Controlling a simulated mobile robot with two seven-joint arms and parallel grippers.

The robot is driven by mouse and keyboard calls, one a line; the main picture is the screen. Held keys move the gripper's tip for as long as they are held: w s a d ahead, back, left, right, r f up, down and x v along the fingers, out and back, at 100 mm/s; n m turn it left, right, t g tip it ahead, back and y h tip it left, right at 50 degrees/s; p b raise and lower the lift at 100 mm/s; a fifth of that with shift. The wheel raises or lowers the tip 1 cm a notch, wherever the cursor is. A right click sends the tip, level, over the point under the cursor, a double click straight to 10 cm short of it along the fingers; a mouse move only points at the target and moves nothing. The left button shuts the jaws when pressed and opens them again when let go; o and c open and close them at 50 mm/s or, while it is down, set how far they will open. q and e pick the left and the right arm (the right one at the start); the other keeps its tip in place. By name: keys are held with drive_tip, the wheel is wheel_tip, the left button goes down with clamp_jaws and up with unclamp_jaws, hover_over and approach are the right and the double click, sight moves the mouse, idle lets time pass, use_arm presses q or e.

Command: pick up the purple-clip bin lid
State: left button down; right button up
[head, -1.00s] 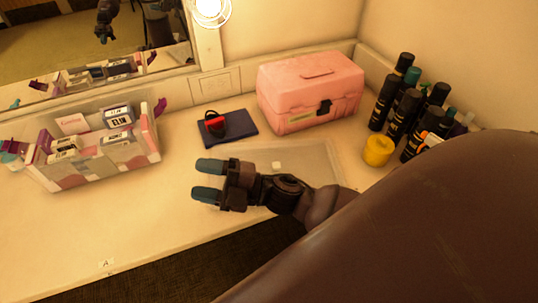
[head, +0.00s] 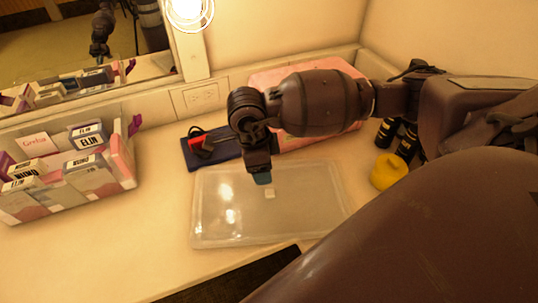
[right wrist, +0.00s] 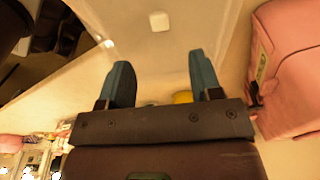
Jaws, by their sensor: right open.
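The bin lid (head: 300,220), a clear flat rectangular sheet with a raised rim and a small white square on it, lies flat on the counter. My right gripper (head: 262,179) points down over the lid's far middle part, close to the white square; I cannot tell its exact height. In the right wrist view the two blue fingertips (right wrist: 160,72) are apart with nothing between them. The lid (right wrist: 185,45) and its white square show beyond them. The purple-clip bin (head: 98,182) stands at the left, full of boxes. My left gripper is not in view.
A pink case (head: 330,75) stands behind my right arm, which partly hides it. A dark blue book (head: 226,152) with a black and red item on it lies behind the lid. A yellow jar (head: 389,172) and dark bottles stand at the right. The counter's front edge is near the lid.

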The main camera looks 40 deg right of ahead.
sight(270, 192)
drive_tip(key=f, duration=0.3)
drive_tip(key=d+f, duration=0.1)
drive_tip(key=f, duration=0.3)
drive_tip(key=s+f+b, duration=0.1)
drive_tip(key=f, duration=0.2)
drive_tip(key=shift+d+f, duration=0.25)
drive_tip(key=c, duration=1.1)
